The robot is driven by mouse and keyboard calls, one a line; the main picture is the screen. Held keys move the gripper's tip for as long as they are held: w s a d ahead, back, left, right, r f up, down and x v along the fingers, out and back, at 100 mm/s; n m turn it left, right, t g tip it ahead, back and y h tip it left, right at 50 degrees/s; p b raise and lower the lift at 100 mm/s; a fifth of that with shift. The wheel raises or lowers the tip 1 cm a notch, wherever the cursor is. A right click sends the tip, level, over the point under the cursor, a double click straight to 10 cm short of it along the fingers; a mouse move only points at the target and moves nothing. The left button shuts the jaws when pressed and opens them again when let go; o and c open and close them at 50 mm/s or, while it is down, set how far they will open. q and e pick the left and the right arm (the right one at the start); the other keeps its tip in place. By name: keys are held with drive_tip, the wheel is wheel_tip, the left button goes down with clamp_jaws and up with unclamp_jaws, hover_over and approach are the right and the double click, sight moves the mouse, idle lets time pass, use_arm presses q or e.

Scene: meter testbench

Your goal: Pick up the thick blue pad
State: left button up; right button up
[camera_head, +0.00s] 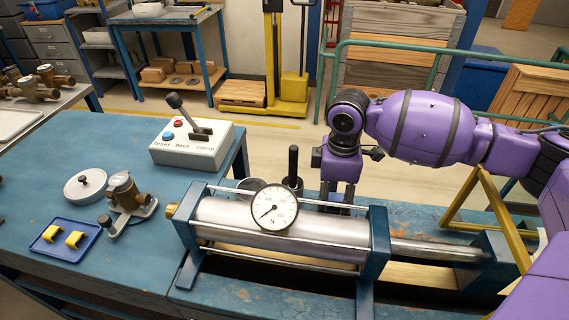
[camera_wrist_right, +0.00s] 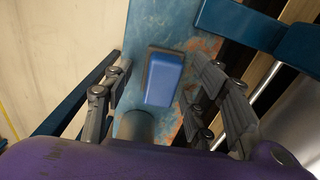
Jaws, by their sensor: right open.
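The thick blue pad (camera_wrist_right: 163,80) is a blue block with a grey edge. It lies on the worn blue bench top in the right wrist view, between the fingers of my right gripper (camera_wrist_right: 157,72) as seen from above. The fingers are spread apart with nothing between them, and I see no contact with the pad. In the head view my right gripper (camera_head: 338,205) points down behind the metal cylinder (camera_head: 325,233). Its fingertips and the pad are hidden there. My left gripper is in neither view.
A dark round object (camera_wrist_right: 137,125) stands close beside the pad. A dial gauge (camera_head: 271,209) sits on the cylinder, and a blue end plate (camera_head: 376,245) rises nearby. A control box (camera_head: 197,144), a brass valve (camera_head: 124,195) and a blue tray (camera_head: 47,249) stand left.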

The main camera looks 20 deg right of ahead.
sight(333, 196)
drive_tip(key=shift+f, duration=0.1)
drive_tip(key=shift+c, duration=0.6)
drive_tip(key=c, duration=1)
wheel_tip(333, 196, up, 10)
drive_tip(key=shift+p, duration=0.3)
drive_tip(key=shift+c, duration=0.2)
